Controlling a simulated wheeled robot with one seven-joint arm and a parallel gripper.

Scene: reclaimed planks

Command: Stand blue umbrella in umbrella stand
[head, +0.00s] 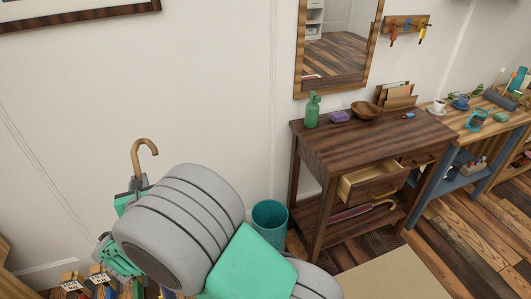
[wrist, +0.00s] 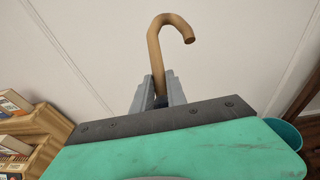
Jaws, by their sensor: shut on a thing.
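The blue umbrella (head: 135,158) shows its tan hooked wooden handle above my gripper (head: 137,184) in the head view. In the wrist view the handle (wrist: 154,55) stands up between the fingers of my gripper (wrist: 157,91), with a bit of dark blue just below it. My gripper is shut on the umbrella near the handle's base. The rest of the umbrella is hidden behind my arm and gripper. The umbrella stand (head: 270,222), a round teal bin, is on the floor to the right of my gripper. Its edge shows in the wrist view (wrist: 286,135).
A dark wooden console table (head: 340,143) with an open drawer (head: 372,182) stands right of the stand. A maroon umbrella (head: 350,213) lies on its lower shelf. A wooden shelf with books (wrist: 28,135) is at left in the wrist view. A beige rug (head: 395,277) lies in front.

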